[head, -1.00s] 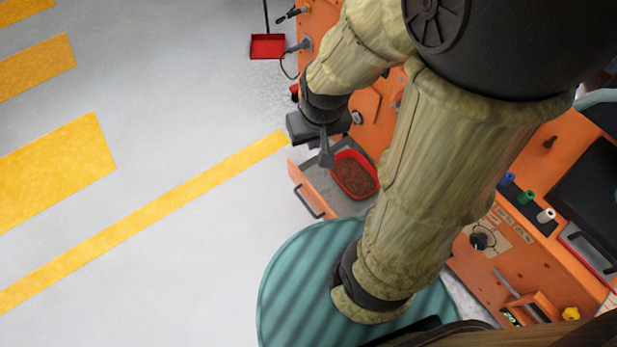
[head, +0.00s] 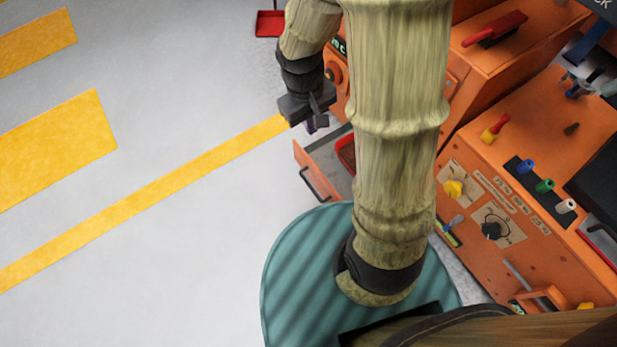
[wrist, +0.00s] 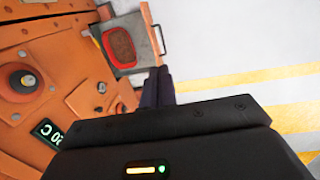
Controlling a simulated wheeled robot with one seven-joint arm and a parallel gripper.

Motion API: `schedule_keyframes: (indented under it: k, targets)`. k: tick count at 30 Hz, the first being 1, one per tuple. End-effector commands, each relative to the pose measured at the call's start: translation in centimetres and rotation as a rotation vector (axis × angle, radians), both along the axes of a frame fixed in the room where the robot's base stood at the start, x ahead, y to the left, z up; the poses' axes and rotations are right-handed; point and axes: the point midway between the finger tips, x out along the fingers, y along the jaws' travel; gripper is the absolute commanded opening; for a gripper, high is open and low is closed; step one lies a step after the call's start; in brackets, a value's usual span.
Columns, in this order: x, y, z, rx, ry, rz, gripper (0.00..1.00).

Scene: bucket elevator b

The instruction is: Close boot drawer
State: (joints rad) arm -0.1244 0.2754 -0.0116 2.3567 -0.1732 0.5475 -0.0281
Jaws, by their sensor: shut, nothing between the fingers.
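The boot drawer (head: 323,165) is pulled out from the base of the orange machine. It has an orange front with a dark bar handle (head: 313,185) and a grey inside. A red tray (head: 346,153) sits in it, partly hidden by my arm. In the wrist view the open drawer (wrist: 128,24) shows at the top, with the red tray of brown material (wrist: 121,45) inside and the handle (wrist: 158,40) at its right. My gripper (head: 316,124) is shut and empty, above and behind the drawer in the head view, apart from the handle. Its fingers (wrist: 157,88) point toward the drawer in the wrist view.
The orange machine (head: 530,150) stands at the right, with knobs, coloured plugs and a red lever (head: 494,28). A red dustpan (head: 269,23) lies at the back. The grey floor with yellow markings (head: 50,150) is clear at the left.

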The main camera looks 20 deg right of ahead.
Motion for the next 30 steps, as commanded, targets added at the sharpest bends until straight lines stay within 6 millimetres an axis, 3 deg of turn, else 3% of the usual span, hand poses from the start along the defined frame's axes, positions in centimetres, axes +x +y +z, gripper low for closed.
schedule_keyframes:
  k: [1, 14, 30]
  targets:
    - [0.7, 0.5, -2.9, -0.03, 0.053, 0.057, 0.0]
    - [5.0, 3.2, -18.9, -0.371, 0.433, 0.513, 0.0]
    - [8.3, 7.1, -39.8, -0.994, 0.761, 0.992, 0.0]
